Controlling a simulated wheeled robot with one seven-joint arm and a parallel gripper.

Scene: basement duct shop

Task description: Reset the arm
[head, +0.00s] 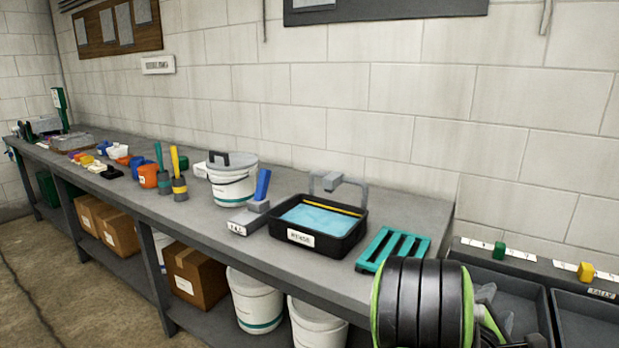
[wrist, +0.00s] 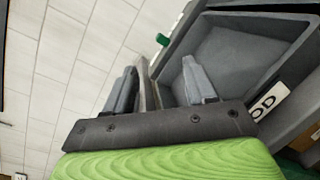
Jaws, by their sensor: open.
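My gripper (head: 496,308) is at the lower right in the head view, partly hidden behind my black and green arm link. It is over the grey bins to the right of the bench. In the wrist view my gripper (wrist: 159,66) shows two grey fingers spread well apart, with nothing held between them. A grey bin (wrist: 238,62) with a white label lies beyond the fingers in that view.
The bench (head: 330,265) runs along the wall. The black rinse tub (head: 318,244) with blue liquid and the green slatted rack (head: 393,250) are nearest my arm. A lidded white bucket (head: 233,182) stands farther left. Green (head: 499,251) and yellow (head: 586,271) markers sit on the ledge behind the bins.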

